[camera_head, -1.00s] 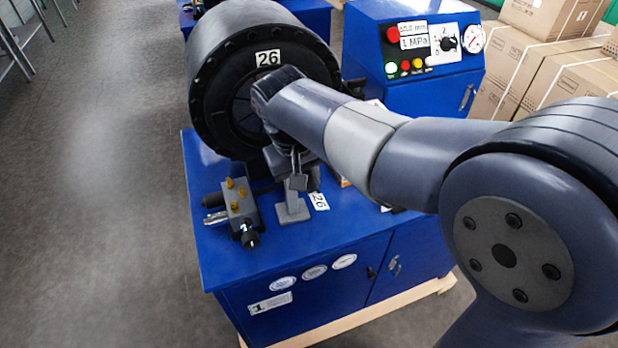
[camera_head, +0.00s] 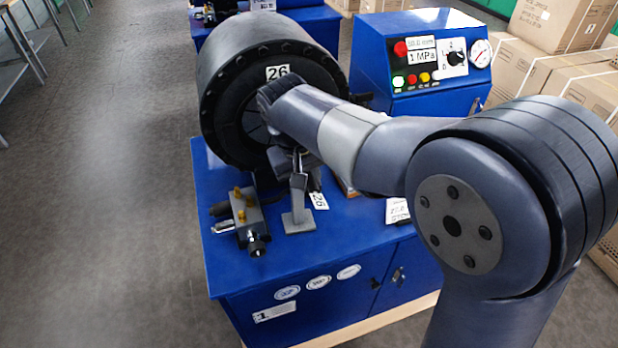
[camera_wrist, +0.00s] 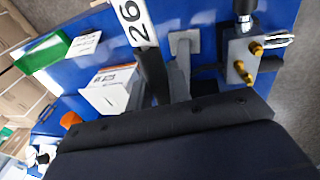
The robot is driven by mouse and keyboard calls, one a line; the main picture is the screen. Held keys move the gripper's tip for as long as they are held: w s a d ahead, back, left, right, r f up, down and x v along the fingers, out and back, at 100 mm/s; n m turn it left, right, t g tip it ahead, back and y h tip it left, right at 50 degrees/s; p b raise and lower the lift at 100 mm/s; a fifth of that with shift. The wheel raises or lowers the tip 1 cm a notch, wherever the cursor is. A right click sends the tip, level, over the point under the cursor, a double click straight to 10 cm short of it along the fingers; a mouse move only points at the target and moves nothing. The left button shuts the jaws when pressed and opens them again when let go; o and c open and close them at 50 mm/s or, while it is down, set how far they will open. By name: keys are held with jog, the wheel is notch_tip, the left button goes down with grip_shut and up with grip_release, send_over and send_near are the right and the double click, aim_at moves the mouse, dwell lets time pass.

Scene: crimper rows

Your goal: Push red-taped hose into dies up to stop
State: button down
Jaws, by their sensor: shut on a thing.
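The black round crimper head (camera_head: 222,100) carries a 26 label and sits on a blue cabinet, its die opening facing front. My gripper (camera_head: 285,163) is low in front of that opening, partly covered by my wrist. It is shut on what seems to be the hose; its fingertips and grip are hard to see. A dark strip (camera_wrist: 152,72), perhaps the hose, shows in the wrist view beside a white 26 tag (camera_wrist: 135,22). I see no red tape. The hose's end and the stop inside the dies are hidden, so its depth cannot be told.
A grey stand (camera_head: 298,215) is just below my gripper. A valve block with brass fittings (camera_head: 247,215) lies to its left. A white box (camera_wrist: 110,90) is on the cabinet top. A blue control box (camera_head: 425,75) stands behind right. The floor at left is clear.

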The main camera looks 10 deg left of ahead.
jog(key=shift+r+p, duration=0.6)
jog(key=shift+p, duration=0.15)
jog(key=c, duration=1.2)
grip_release()
jog(key=shift+c, duration=0.2)
jog(key=shift+o, duration=0.5)
jog(key=shift+f, duration=0.1)
jog(key=o, duration=1.1)
jog(key=shift+p+v, duration=0.95)
jog(key=shift+v, duration=2.6)
